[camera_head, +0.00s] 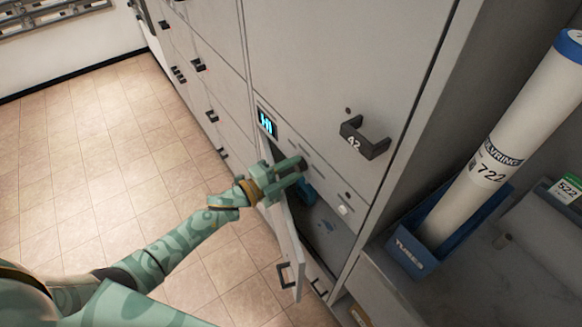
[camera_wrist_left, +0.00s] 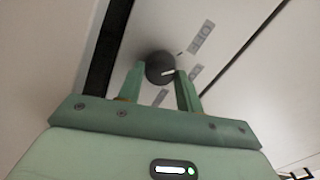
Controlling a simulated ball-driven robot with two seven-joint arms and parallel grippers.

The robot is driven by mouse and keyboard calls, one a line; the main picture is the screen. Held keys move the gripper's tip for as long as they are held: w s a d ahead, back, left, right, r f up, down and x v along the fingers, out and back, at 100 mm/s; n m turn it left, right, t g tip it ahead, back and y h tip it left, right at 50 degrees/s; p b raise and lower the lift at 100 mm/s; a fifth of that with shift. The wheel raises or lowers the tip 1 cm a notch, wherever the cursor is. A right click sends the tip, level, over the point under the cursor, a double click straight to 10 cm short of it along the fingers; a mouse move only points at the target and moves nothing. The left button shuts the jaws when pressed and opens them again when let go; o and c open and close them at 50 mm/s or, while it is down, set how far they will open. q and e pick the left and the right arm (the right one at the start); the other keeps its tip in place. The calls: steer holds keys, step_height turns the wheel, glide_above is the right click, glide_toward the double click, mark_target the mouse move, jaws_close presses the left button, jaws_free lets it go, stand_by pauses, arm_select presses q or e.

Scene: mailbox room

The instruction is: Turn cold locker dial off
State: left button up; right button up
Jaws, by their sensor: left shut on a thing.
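The cold locker dial (camera_wrist_left: 160,66) is a round dark knob with a white pointer line on the grey locker front. In the left wrist view it sits between the fingertips of my left gripper (camera_wrist_left: 161,78), which is shut on it. The pointer line points roughly to the right in that view. Small grey labels lie around the dial, too blurred to read surely. In the head view my left gripper (camera_head: 298,172) reaches the locker front below a lit display (camera_head: 267,123) that seems to read HI. The fingers mostly hide the dial there. My right gripper is not in view.
A locker door (camera_head: 291,250) hangs open below my left gripper, with a blue item (camera_head: 307,192) partly visible inside. A handle marked 42 (camera_head: 364,139) juts out at upper right. A white tube (camera_head: 490,165) stands in a blue TUBES holder (camera_head: 411,255). The tiled floor at left is clear.

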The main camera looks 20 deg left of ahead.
arm_select(q)
steer(key=shift+a+n+p, duration=0.1)
steer(key=shift+n+p, duration=0.4)
steer(key=shift+n, duration=1)
steer(key=o, duration=1)
steer(key=p+v, duration=0.1)
steer(key=v, duration=1.5)
steer(key=shift+s+a+f, duration=0.1)
steer(key=shift+s, duration=0.05)
